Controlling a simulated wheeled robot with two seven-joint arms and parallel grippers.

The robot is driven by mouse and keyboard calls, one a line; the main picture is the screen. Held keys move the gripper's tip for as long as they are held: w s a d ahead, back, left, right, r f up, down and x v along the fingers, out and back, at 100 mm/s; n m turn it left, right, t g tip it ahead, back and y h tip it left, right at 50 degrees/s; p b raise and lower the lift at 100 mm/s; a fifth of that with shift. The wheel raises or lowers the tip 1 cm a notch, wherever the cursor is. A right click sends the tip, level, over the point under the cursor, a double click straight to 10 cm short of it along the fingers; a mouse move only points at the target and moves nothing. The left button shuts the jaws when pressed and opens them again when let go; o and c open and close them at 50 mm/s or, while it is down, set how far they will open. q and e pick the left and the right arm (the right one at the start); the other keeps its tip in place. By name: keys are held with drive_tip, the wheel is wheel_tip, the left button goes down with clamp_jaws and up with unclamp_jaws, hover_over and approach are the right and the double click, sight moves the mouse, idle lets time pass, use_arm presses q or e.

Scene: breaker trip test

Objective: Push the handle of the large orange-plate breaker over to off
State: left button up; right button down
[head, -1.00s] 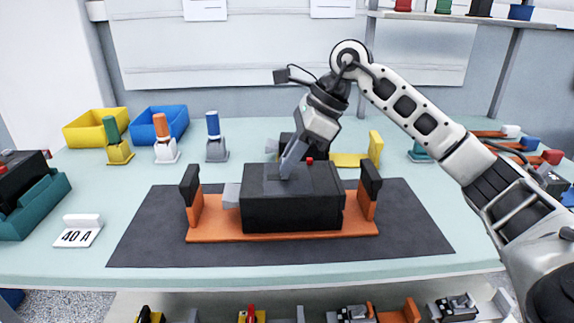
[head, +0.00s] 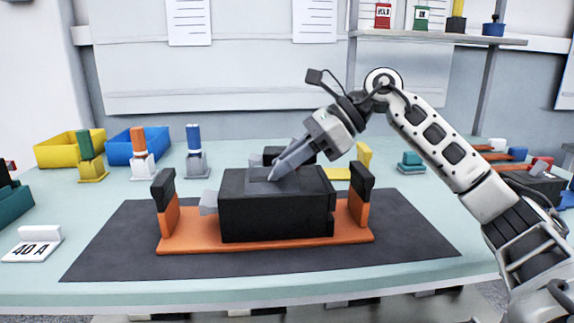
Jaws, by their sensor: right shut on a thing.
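The large breaker (head: 276,219) is a black box standing on an orange plate (head: 192,243) with an upright black-topped post at each end. My right gripper (head: 273,178) reaches down from the upper right onto the breaker's top. Its fingers slant down to the left and are shut on the handle there, which they mostly hide. A grey patch (head: 259,174) surrounds the fingertips. My left gripper is out of view.
The plate lies on a dark mat (head: 410,235) on a pale table. A 40 A sign (head: 35,247) stands at the left. Yellow (head: 55,153) and blue bins, coloured-top pieces and a yellow-plate unit are behind. The front mat strip is clear.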

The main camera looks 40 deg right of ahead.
drive_tip(key=shift+r, duration=0.1)
drive_tip(key=c, duration=1.4)
unclamp_jaws()
drive_tip(key=shift+o, duration=0.2)
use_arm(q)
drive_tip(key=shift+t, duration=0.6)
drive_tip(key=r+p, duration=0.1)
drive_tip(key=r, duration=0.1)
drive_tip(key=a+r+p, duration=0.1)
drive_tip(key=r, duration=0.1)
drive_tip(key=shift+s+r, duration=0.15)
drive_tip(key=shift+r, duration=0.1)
use_arm(e)
drive_tip(key=v, duration=1.6)
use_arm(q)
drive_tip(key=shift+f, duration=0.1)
use_arm(e)
drive_tip(key=shift+s, duration=0.1)
